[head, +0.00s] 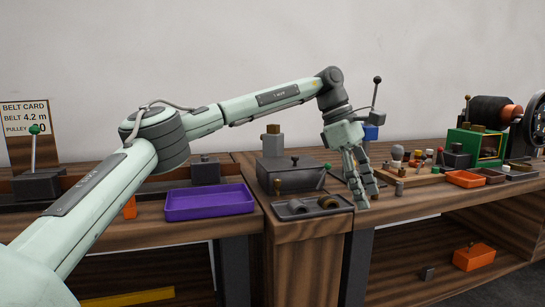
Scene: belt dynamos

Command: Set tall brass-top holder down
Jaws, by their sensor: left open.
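A tall grey block with a brass-coloured top (273,141), which looks like the tall brass-top holder, stands upright on or just behind the dark grey box (285,177) on the middle bench section. My left gripper (363,192) is open, with its fingers pointing down, to the right of that block and clear of it. Nothing shows between its fingers. It hangs by the right edge of a dark tray (296,214) that holds small round parts. My right gripper is not in view.
A purple tray (209,203) sits on the left bench. To the right are a wooden board (412,181) with several small pegs, an orange tray (465,179) and a green machine (476,144). A thin lever (376,94) rises behind my left wrist. An orange bin (473,259) sits on the lower shelf.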

